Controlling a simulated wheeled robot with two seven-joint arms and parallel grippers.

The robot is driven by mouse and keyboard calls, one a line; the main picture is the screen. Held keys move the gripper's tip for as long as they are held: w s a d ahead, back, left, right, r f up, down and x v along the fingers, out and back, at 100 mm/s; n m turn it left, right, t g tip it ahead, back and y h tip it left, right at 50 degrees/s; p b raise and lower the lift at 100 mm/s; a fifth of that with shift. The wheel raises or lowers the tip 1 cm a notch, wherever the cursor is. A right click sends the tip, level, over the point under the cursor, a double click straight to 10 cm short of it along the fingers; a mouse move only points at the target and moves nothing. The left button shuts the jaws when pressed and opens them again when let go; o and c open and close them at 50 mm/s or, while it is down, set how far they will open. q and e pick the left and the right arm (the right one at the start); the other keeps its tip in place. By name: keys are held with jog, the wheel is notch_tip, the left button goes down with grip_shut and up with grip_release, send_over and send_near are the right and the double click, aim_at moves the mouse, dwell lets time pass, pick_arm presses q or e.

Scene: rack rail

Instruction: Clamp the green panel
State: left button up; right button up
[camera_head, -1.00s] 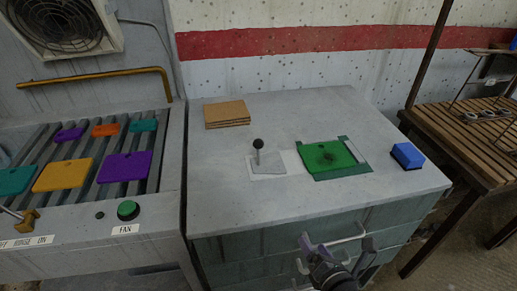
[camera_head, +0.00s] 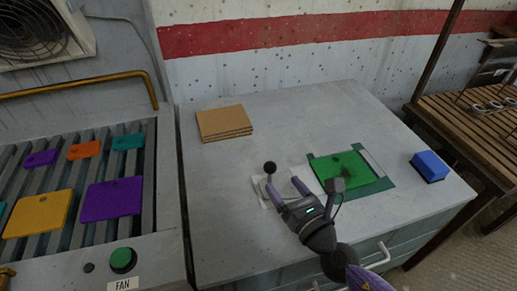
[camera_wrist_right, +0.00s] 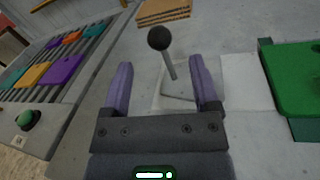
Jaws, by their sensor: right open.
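The green panel (camera_head: 338,168) lies on a darker green base (camera_head: 379,184) on the grey cabinet top, with a dark smudge near its middle. It also shows at the right edge of the wrist view (camera_wrist_right: 297,75). Left of it stands a lever with a black ball knob (camera_head: 270,167) on a pale plate (camera_head: 262,192). My right gripper (camera_head: 284,187) is open and empty over the plate, just on the near side of the lever. In the wrist view the knob (camera_wrist_right: 160,38) rises beyond and between the two purple fingers (camera_wrist_right: 161,88). My left gripper is not in view.
A blue block (camera_head: 429,166) sits at the right of the cabinet top. A brown cardboard stack (camera_head: 223,123) lies at the back left. A slatted rack with coloured panels (camera_head: 112,199) and a green button (camera_head: 122,259) stands at the left. The back middle is clear.

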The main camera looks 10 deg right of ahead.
jog(key=x, duration=0.8)
jog(key=shift+w+a, duration=0.1)
jog(key=shift+w, duration=0.15)
grip_shut()
dwell(1.0)
